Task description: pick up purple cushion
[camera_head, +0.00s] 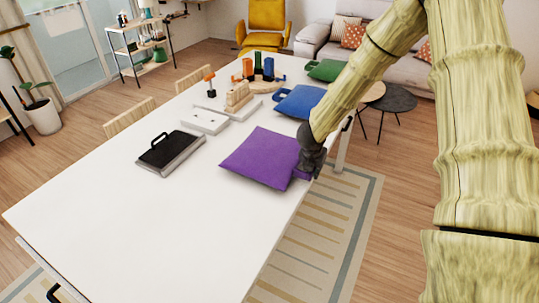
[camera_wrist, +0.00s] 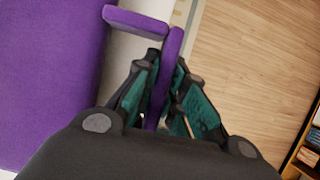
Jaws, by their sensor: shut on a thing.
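The purple cushion (camera_head: 262,158) lies on the white table (camera_head: 120,215) near its right edge. In the wrist view its purple body (camera_wrist: 45,75) fills the left side, and a purple strap or handle loop (camera_wrist: 140,22) sticks out from it. My gripper (camera_head: 311,165) is at the cushion's right corner in the head view. In the wrist view, my gripper (camera_wrist: 164,88) has its dark and green fingers shut on the side of this purple loop. The fingers hide part of the loop. The cushion appears to rest on the tabletop.
A blue cushion (camera_head: 300,101) and a green one (camera_head: 325,70) lie farther back along the same edge. A black-handled grey board (camera_head: 170,153), white blocks (camera_head: 204,121) and several small objects stand left of them. The front of the table is clear.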

